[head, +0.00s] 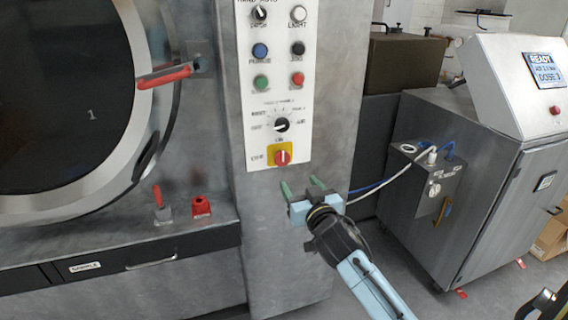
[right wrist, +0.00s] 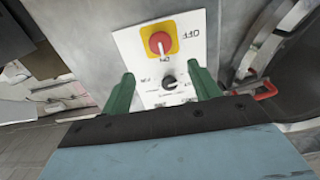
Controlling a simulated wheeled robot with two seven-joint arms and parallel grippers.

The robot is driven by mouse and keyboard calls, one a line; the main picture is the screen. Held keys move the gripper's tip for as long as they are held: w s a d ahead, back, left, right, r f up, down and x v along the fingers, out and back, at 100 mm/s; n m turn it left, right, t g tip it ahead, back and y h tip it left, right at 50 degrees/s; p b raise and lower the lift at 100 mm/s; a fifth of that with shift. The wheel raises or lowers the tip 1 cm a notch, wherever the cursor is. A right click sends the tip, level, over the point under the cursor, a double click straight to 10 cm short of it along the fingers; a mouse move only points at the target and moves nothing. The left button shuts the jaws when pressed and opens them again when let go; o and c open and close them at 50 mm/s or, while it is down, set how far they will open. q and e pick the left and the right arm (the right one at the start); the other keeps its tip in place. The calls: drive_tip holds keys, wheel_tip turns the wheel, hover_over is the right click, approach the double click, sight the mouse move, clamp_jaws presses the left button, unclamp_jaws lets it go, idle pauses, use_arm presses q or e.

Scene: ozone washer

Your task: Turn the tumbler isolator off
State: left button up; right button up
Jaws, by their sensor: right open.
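The isolator is a red rotary knob (head: 282,157) on a yellow square plate at the bottom of the white control panel (head: 280,80). Its white mark looks upright in the head view, and "OFF" is lettered to its left. In the right wrist view the red knob (right wrist: 160,42) shows at the top centre, upside down, with "OFF" to its right. My right gripper (head: 301,188) is just below the panel, with its two green fingers apart and nothing between them. The fingers also show in the right wrist view (right wrist: 162,90), apart from the knob. My left gripper is not in view.
A black selector knob (head: 281,125) sits just above the isolator, with several buttons higher up. The round door with a red handle (head: 165,76) is at left. A grey cabinet (head: 460,180) with hoses stands at right. Bare metal lies below the panel.

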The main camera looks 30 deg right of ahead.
sight(283, 160)
drive_tip(key=x, duration=1.3)
drive_tip(key=shift+a+b, duration=0.1)
drive_tip(key=shift+b, duration=0.2)
drive_tip(key=shift+c, duration=0.4)
drive_tip(key=c, duration=0.8)
